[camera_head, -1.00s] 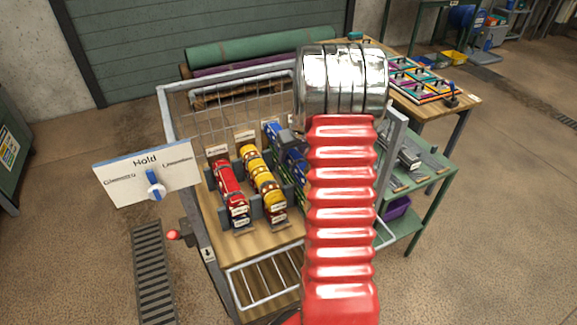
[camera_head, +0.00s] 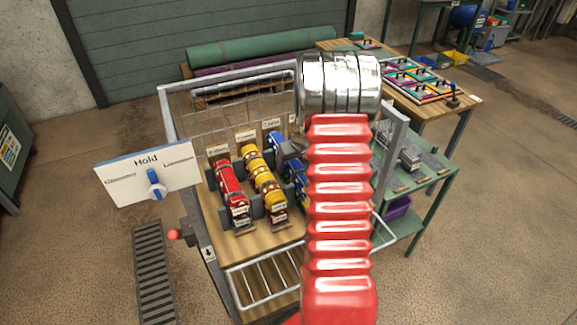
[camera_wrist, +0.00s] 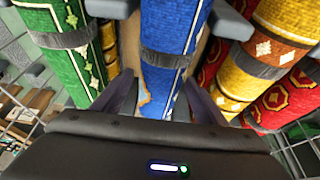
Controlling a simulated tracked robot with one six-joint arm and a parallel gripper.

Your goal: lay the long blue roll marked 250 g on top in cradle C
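A long blue roll (camera_wrist: 172,30) with a pale pattern and a grey band lies in a cradle, ahead of my gripper (camera_wrist: 163,88) in the wrist view. My fingers stand on either side of the roll and look apart from it, so the gripper looks open. In the head view the blue roll (camera_head: 275,142) shows right of the yellow roll (camera_head: 262,180), partly behind my red arm. My gripper (camera_head: 292,150) is a dark shape over it there. I cannot read a 250 g mark or which cradle is C.
A red roll (camera_head: 230,190) lies left of the yellow one on the wire-backed cart. A green roll (camera_wrist: 75,50) lies beside the blue one in the wrist view. A "Hold" panel (camera_head: 147,172) with a blue knob stands at the cart's left. A green side table (camera_head: 425,172) stands right.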

